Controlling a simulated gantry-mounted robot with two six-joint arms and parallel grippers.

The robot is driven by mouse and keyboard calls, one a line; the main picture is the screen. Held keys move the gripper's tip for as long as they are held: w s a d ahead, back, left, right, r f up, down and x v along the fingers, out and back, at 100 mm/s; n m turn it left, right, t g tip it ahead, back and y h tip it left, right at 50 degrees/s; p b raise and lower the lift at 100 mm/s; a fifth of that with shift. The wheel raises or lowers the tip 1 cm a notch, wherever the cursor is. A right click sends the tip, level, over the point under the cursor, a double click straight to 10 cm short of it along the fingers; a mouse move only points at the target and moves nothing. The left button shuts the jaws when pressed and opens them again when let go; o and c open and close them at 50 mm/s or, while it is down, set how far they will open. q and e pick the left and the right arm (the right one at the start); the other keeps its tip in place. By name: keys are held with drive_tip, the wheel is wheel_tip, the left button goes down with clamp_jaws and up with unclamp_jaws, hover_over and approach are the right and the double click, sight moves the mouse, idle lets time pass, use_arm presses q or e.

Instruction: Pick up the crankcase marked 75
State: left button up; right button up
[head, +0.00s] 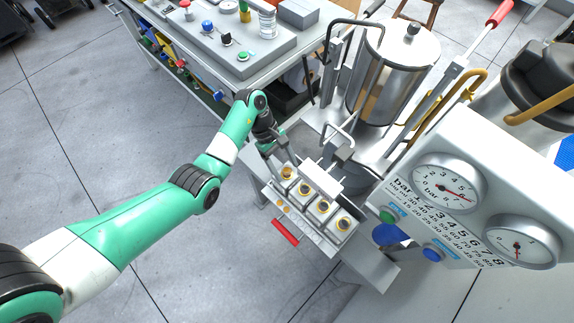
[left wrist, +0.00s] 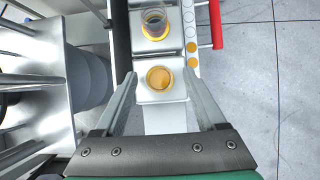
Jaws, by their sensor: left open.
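Several small crankcases with brass-yellow round openings sit in a row on a pale rack (head: 312,226) in front of the gauge machine. No marking 75 is legible on any of them. My left gripper (head: 284,162) is at the far left end of this row, pointing down. In the left wrist view its two fingers (left wrist: 160,76) are spread open, one on each side of the nearest crankcase's yellow opening (left wrist: 160,78). I cannot tell whether they touch it. A second crankcase (left wrist: 154,23) with a grey cylindrical part in its opening is just beyond. My right gripper is not in view.
A red handle (head: 285,232) is on the rack's front side. A gauge panel (head: 470,190) stands to the right and a metal cylinder (head: 392,75) behind. A workbench (head: 280,55) with knobs is at the back.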

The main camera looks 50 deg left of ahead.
use_arm(q)
drive_tip(key=shift+w, duration=0.1)
drive_tip(key=shift+c, duration=0.7)
clamp_jaws()
idle(0.6)
